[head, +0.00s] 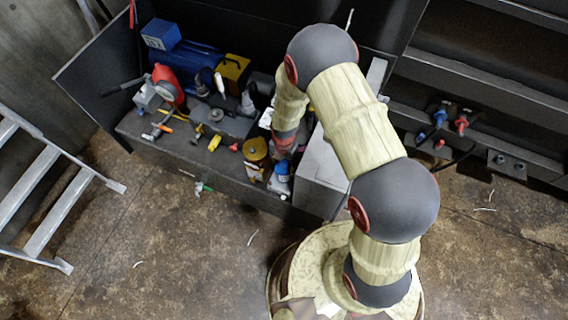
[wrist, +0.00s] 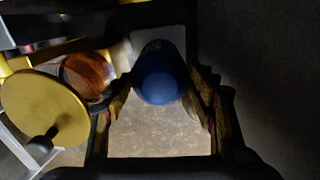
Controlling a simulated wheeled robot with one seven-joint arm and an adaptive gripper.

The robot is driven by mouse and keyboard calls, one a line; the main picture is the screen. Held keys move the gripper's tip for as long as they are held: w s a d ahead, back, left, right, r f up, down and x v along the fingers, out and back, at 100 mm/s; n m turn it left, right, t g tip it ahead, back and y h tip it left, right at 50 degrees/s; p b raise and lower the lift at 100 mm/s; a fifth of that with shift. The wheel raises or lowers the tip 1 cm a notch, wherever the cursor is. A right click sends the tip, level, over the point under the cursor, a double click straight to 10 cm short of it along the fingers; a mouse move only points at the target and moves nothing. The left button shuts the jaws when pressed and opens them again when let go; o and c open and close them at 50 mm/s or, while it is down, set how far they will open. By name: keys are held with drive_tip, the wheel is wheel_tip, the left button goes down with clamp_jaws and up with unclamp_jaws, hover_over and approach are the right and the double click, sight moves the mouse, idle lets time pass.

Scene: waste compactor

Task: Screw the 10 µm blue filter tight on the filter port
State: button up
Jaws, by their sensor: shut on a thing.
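A blue filter (wrist: 160,78), dark and rounded at the end, sits between my gripper's fingers (wrist: 165,98) in the wrist view. Both fingers press on its sides. In the head view, a blue-topped thing with a pale lower part (head: 281,169) shows just below the end of my arm; it appears to be the same filter. My gripper is mostly hidden there by my arm and the dark surroundings. I cannot make out the filter port or whether the filter touches it. No size marking is readable.
A yellow round-topped thing (head: 255,148) stands close to the left; a yellow disc with a dark knob (wrist: 45,108) shows left in the wrist view. A grey box (head: 321,172) stands right. Tools crowd the bench (head: 175,150). A ladder (head: 45,195) stands far left.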

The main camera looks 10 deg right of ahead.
drive_tip(key=shift+w+a+r, duration=0.1)
drive_tip(key=shift+w+a, duration=0.05)
drive_tip(key=shift+w, duration=0.1)
drive_tip(key=m, duration=0.5)
idle(0.3)
drive_tip(key=shift+w+m, duration=0.1)
drive_tip(key=shift+m, duration=0.2)
drive_tip(key=m, duration=0.3)
drive_tip(key=shift+a+m, duration=0.15)
drive_tip(key=shift+m, duration=0.65)
drive_tip(key=shift+c, duration=0.9)
